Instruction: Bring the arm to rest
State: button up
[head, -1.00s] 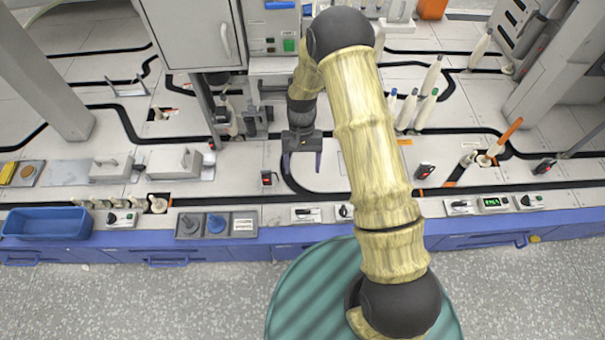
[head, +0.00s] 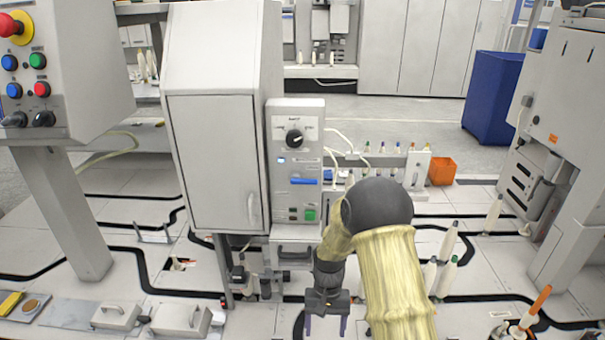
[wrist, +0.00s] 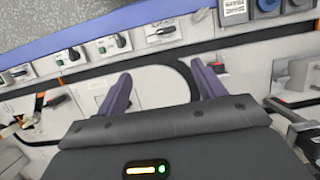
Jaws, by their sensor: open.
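My gripper (head: 326,327) hangs from my bent arm near the bottom middle of the head view, over the white worktop. Its fingertips run close to the picture's lower edge. In the wrist view, my gripper (wrist: 158,83) shows two purple fingers spread wide apart with nothing between them. Below and between them lies white worktop with part of a black curved track line. The gripper holds nothing.
A grey cabinet (head: 215,155) and a control box with a dial (head: 295,165) stand behind my gripper. White bobbins (head: 448,241) stand right of my arm. A button panel (head: 55,70) is at far left. An orange bin (head: 442,171) sits farther back.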

jog(key=s+d+r+t, duration=0.3)
jog(key=s+d+r, duration=0.25)
jog(key=r, duration=0.35)
jog(key=s+d+r+t, duration=0.3)
jog(key=s+d+r, duration=0.1)
jog(key=s+r, duration=0.35)
jog(key=w+p+v, duration=0.3)
jog(key=p+v, duration=1.3)
jog(key=w+r+p+v, duration=0.1)
jog(key=w+p+v, duration=0.3)
jog(key=p+v, duration=1.2)
jog(key=shift+w+a+r, duration=0.25)
jog(key=shift+a+r, duration=0.1)
jog(key=shift+a, duration=0.1)
